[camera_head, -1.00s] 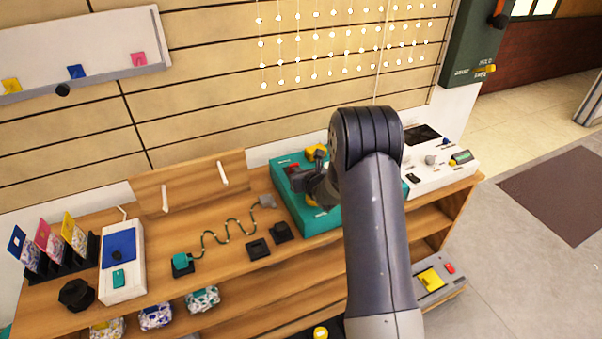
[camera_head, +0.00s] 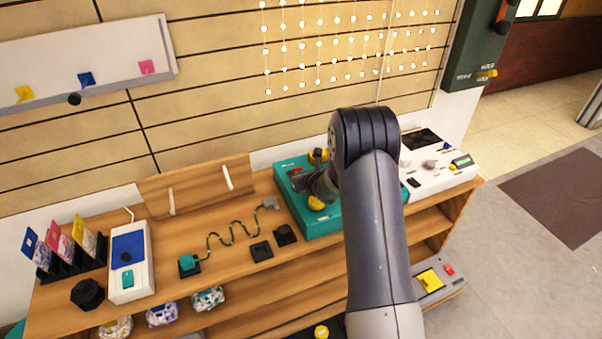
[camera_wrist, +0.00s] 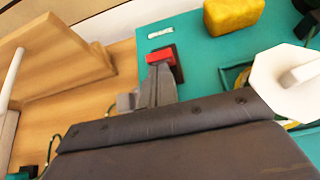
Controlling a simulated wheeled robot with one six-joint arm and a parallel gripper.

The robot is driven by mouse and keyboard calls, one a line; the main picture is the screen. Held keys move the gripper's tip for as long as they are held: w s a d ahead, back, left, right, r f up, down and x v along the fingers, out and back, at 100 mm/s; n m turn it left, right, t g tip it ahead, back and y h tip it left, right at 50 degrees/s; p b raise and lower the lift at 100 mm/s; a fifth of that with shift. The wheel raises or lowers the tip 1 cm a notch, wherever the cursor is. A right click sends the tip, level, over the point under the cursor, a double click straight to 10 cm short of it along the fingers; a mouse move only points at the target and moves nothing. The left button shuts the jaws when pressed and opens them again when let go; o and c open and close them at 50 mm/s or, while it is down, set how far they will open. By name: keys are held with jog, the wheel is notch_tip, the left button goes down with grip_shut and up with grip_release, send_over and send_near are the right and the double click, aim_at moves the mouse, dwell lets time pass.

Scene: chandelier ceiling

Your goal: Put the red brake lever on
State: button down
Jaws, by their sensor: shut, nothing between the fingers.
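A small red lever piece (camera_wrist: 158,59) sits in a dark slot on the teal box (camera_wrist: 200,62), beside a white label too small to read. My gripper (camera_wrist: 160,76) is shut and empty, with its fingertips right at the near side of the red piece. I cannot tell whether they touch it. In the head view my gripper (camera_head: 302,182) is low over the left part of the teal box (camera_head: 325,227), and the red piece is mostly hidden or dark there. I cannot tell the lever's on or off position.
A yellow block (camera_wrist: 234,14) and a white octagonal knob (camera_wrist: 290,82) stand on the teal box near my gripper. A wooden board (camera_head: 199,186) with two white pegs is to the left. A white control box (camera_head: 440,168) stands to the right on the wooden bench (camera_head: 225,265).

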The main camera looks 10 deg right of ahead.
jog(key=shift+w+r+g+p, duration=0.1)
jog(key=shift+r+g+p, duration=0.25)
jog(key=shift+p, duration=0.7)
jog(key=shift+w+d+r+g+h+p, duration=0.15)
jog(key=shift+w+g+h+p, duration=0.15)
jog(key=shift+p, duration=0.3)
jog(key=shift+w, duration=0.1)
jog(key=shift+w+r, duration=0.4)
jog(key=shift+w, duration=0.25)
jog(key=shift+w+a+r, duration=0.15)
jog(key=shift+w, duration=0.25)
jog(key=shift+w+a+r, duration=0.1)
jog(key=shift+w+a, duration=0.05)
jog(key=shift+w, duration=0.2)
jog(key=shift+r+p, duration=0.6)
jog(key=shift+r, duration=0.2)
